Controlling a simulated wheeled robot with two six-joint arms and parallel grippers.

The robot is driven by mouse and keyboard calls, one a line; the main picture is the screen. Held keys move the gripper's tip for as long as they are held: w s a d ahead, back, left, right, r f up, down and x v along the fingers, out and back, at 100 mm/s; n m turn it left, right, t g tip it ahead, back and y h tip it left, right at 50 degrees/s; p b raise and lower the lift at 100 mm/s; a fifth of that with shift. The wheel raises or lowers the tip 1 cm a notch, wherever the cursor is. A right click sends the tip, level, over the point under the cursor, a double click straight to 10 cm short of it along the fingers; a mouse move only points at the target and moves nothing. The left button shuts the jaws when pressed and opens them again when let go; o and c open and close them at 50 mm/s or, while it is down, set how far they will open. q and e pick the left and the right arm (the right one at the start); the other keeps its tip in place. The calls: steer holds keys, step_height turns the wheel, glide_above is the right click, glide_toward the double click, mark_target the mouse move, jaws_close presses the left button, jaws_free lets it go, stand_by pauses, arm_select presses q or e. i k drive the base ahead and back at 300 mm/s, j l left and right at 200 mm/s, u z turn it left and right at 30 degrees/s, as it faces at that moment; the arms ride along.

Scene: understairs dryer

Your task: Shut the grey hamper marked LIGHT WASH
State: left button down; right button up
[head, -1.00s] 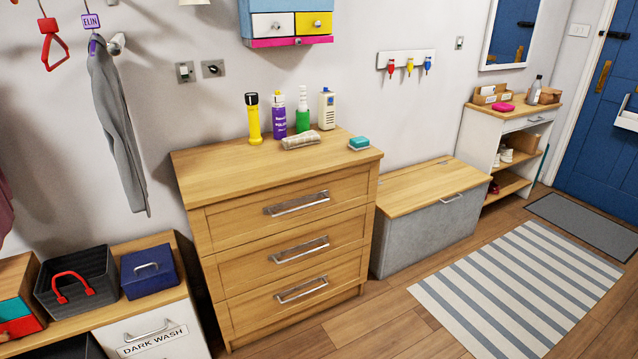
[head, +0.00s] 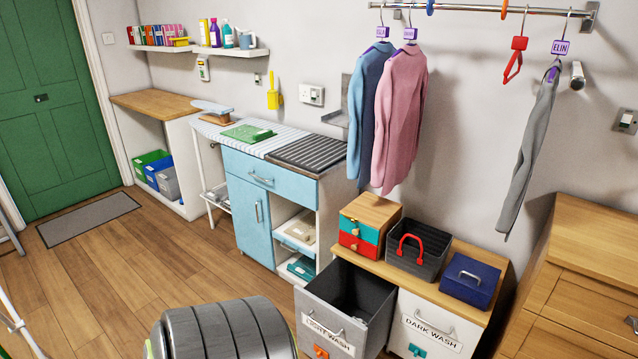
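The grey hamper marked LIGHT WASH (head: 327,343) is at the bottom centre of the head view. It stands open, drawn out in front of the wooden-topped unit, and I can see into its dark inside. Its front carries a silver bar handle (head: 331,322), the white label and an orange tag (head: 321,352). The front's lower part is cut off by the picture edge. The white hamper marked DARK WASH (head: 431,335) is to its right, flush under the unit's top. Neither of my grippers shows.
A dark grey ribbed rounded object (head: 222,332) stands at the bottom, left of the open hamper. The blue cabinet (head: 254,216) is behind it. The wooden dresser (head: 575,290) is at the right. Wooden floor (head: 130,270) is clear at the left.

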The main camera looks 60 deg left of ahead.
mark_target(325, 308)
steer(key=u, duration=1.7)
